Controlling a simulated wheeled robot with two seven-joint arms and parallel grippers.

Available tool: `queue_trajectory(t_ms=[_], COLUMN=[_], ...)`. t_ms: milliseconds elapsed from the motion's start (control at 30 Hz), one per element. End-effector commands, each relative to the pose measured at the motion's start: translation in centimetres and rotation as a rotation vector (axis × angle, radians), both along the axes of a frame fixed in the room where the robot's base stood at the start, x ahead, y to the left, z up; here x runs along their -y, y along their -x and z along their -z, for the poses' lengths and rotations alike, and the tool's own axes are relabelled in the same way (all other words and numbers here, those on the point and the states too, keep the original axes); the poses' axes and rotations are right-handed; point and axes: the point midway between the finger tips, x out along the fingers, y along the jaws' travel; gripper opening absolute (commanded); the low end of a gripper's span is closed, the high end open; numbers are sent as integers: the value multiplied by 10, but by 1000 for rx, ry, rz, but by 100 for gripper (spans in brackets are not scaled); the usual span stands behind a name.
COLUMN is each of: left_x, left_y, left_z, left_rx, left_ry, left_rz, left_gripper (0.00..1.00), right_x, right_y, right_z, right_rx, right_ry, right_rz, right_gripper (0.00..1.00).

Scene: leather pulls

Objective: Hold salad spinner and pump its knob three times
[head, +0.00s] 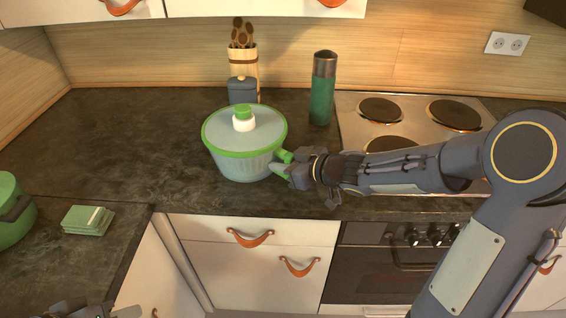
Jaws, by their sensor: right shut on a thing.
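The salad spinner (240,166) stands upright on the dark counter, with a pale translucent bowl and a green-rimmed lid. Its knob (243,118), green on top with a white lower part, stands up in the middle of the lid. My right gripper (284,170) is shut on the spinner's green side handle at the bowl's right. The fingers hide part of the handle.
A green bottle (322,95) and a utensil holder (243,70) stand behind the spinner. The stove (405,112) is to the right, under my right arm. Green cloths (88,220) and a green pot (10,212) are at the left. The counter left of the spinner is clear.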

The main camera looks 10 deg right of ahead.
Motion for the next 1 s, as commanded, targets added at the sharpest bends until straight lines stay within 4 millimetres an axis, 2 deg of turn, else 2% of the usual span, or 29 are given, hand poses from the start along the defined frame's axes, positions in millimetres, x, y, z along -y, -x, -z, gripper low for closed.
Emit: queue_trajectory(t_ms=[33, 200, 1000], left_x=[0, 0, 0], left_y=[0, 0, 0], left_z=[0, 0, 0], left_rx=[0, 0, 0], left_ry=[0, 0, 0], left_rz=[0, 0, 0], left_gripper=[22, 0, 0], right_x=[0, 0, 0], right_y=[0, 0, 0], right_z=[-1, -1, -1], right_rx=[2, 2, 2], right_ry=[-1, -1, -1], right_rz=[0, 0, 0], right_gripper=[0, 0, 0])
